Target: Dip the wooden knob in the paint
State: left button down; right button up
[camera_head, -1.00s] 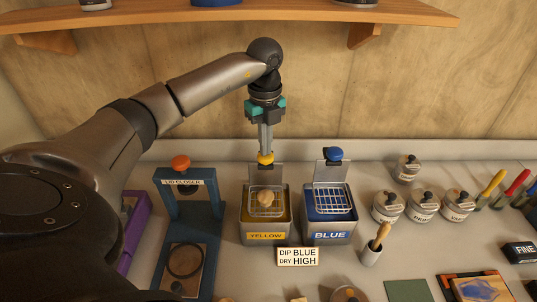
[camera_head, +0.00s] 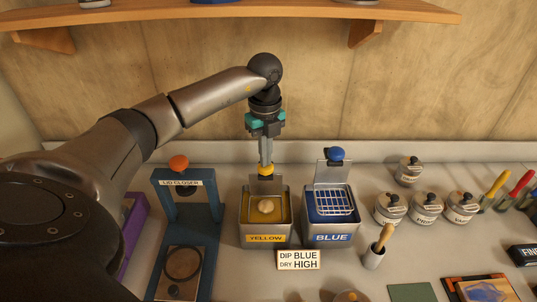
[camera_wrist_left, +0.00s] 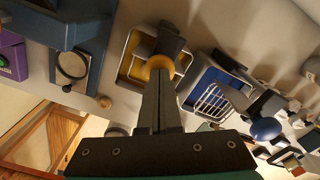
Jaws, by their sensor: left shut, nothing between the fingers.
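The wooden knob (camera_head: 266,206) sits in the yellow paint of the tank labelled YELLOW (camera_head: 265,239), its top showing above the surface. The handle also shows in the left wrist view (camera_wrist_left: 161,63). The BLUE tank (camera_head: 331,237) stands to the right, its wire basket (camera_head: 334,201) raised and empty, its blue ball handle (camera_head: 337,154) up. My right gripper is not in view.
A blue lid closer (camera_head: 184,225) stands left of the tanks. A brush cup (camera_head: 374,257) and several labelled jars (camera_head: 426,208) are to the right. A wooden shelf (camera_head: 240,14) spans above.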

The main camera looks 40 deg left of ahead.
pick_arm(q)
jog(key=shift+f+b, duration=1)
jog(key=shift+f, duration=0.9)
jog(key=shift+r, duration=0.15)
jog(key=shift+r+p, duration=4.35)
jog(key=shift+r, duration=0.65)
notch_tip(320, 180, up, 5)
jog(key=p, duration=0.4)
